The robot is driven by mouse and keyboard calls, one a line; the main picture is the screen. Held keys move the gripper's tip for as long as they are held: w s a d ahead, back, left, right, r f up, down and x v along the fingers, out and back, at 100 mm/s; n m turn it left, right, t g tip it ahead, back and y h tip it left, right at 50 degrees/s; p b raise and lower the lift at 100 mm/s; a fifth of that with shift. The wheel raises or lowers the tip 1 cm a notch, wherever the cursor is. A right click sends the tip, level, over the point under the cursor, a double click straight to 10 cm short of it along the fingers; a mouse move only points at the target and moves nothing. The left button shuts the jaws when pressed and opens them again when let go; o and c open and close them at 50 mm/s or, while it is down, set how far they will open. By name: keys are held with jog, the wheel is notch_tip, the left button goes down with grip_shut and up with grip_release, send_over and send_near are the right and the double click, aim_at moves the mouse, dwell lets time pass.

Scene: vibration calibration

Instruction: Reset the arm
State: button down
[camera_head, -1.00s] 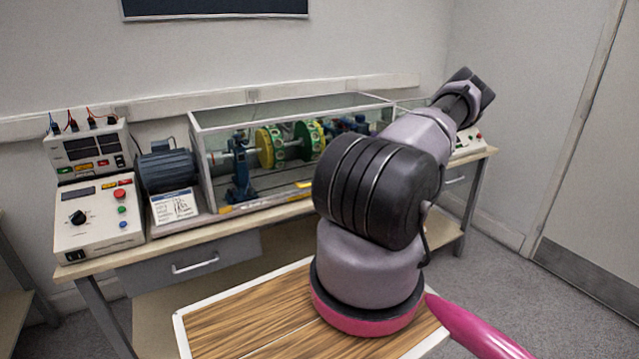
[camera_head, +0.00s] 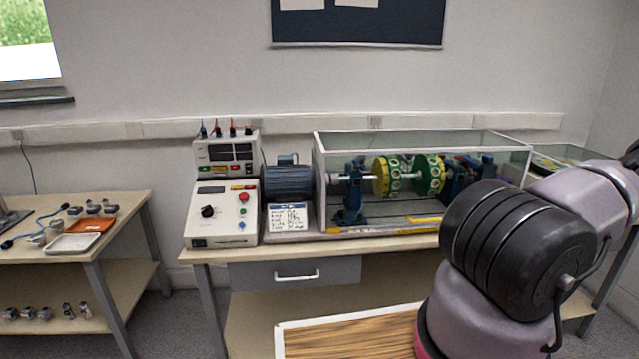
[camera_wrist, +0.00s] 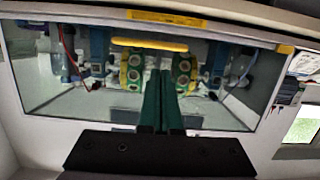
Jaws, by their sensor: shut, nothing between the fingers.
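My arm fills the right side of the head view, bent and reaching past the right edge, so my gripper is not seen there. In the wrist view my gripper (camera_wrist: 161,102) shows as two dark green fingers pressed together, shut and empty. Beyond the fingers is the glass-walled vibration rig (camera_head: 420,140) with yellow and green discs (camera_head: 387,176); it appears upside down in the wrist view, with its discs (camera_wrist: 132,70) on either side of the fingertips. I cannot tell how far the fingertips are from the rig.
A control box (camera_head: 222,212) and a blue-grey motor (camera_head: 288,184) stand left of the rig on the bench. A side table (camera_head: 120,205) at the left holds an orange tray (camera_head: 92,225), a white tray (camera_head: 73,243) and small parts. Floor shows between the two tables.

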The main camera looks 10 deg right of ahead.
jog(key=a+r+g+h, duration=0.1)
jog(key=a+r+g, duration=0.3)
jog(key=r, duration=0.9)
jog(key=a+r+g+h, duration=0.1)
jog(key=a+r+g, duration=0.4)
jog(key=r, duration=0.7)
jog(key=s+a+r+m+y, duration=0.4)
jog(key=s+a+r+y, duration=0.1)
jog(key=s+a+r, duration=1.1)
jog(key=shift+s+a, duration=0.25)
jog(key=shift+a, duration=0.7)
jog(key=shift+w+a+r, duration=0.1)
